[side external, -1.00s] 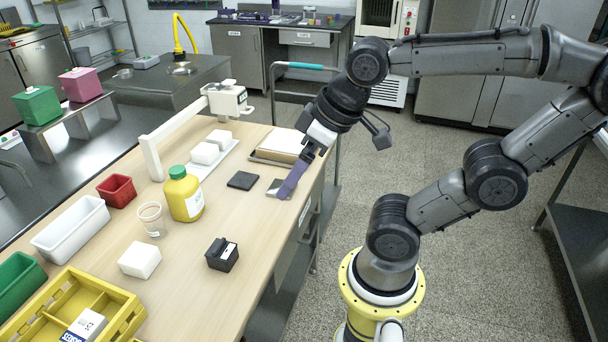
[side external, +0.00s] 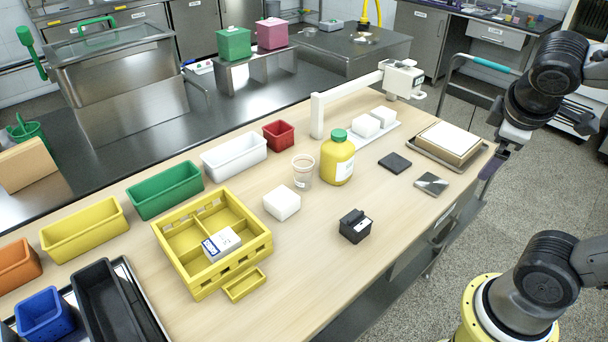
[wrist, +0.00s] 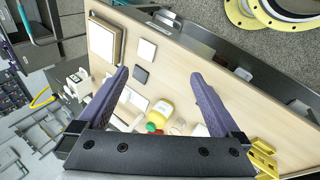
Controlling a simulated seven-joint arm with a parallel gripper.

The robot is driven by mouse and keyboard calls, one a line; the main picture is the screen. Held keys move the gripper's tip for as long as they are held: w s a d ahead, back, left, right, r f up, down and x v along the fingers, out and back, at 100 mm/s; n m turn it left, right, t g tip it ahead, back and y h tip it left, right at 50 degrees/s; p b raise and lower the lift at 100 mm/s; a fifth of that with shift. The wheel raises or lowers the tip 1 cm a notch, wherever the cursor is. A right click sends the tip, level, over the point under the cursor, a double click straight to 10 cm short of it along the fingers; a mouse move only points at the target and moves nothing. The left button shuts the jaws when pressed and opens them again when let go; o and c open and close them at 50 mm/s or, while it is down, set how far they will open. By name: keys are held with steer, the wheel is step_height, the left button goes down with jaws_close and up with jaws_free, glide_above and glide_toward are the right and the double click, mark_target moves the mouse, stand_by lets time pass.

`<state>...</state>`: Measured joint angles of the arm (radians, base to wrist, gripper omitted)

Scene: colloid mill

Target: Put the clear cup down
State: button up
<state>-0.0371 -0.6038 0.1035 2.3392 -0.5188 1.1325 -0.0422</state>
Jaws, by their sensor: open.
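The clear cup (side external: 303,172) stands upright on the wooden table, just left of a yellow bottle (side external: 337,160) with a green cap. In the wrist view, the cup (wrist: 178,127) shows partly beside the bottle (wrist: 160,112), near the right finger. My gripper (wrist: 158,75) is open with nothing between its purple fingers. In the side view my gripper (side external: 490,168) is at the table's right edge, well apart from the cup; its fingertips are hard to make out there.
A white block (side external: 282,203), black box (side external: 355,226), dark square (side external: 394,163) and silver square (side external: 431,184) lie on the table. A yellow crate (side external: 262,247) and several bins stand left. A white-topped tray (side external: 449,141) is at the right. Bare wood lies along the front.

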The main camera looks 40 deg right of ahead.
steer(key=w+d+r+n+g+h, duration=0.1)
steer(key=w+d+n+g+h, duration=0.15)
steer(key=w+d+h, duration=0.2)
steer(key=w+a+f+n+t+h, duration=0.1)
steer(key=w+a+n+t+h, duration=0.25)
steer(key=w+n+h, duration=0.85)
steer(key=w+a+f+n+t+y, duration=0.1)
steer(key=w+a+f+t+y, duration=0.15)
steer(key=w, duration=0.25)
steer(key=w+a+f+n+t+y, duration=0.1)
steer(key=w+a+f+t+y, duration=0.1)
steer(key=w+a+t+y, duration=0.3)
steer(key=n+t+y, duration=0.4)
steer(key=n, duration=0.6)
glide_toward(305, 169)
steer(key=shift+s+a+f+g, duration=0.1)
steer(key=shift+s+a+g, duration=0.15)
steer(key=shift+s, duration=0.35)
steer(key=shift+w, duration=0.2)
steer(key=x, duration=0.7)
steer(key=shift+w+d, duration=0.2)
steer(key=shift+w, duration=0.05)
steer(key=shift+x, duration=2.75)
steer(key=shift+w+a, duration=0.15)
steer(key=c, duration=1.5)
steer(key=shift+o, duration=0.2)
steer(key=shift+r, duration=0.25)
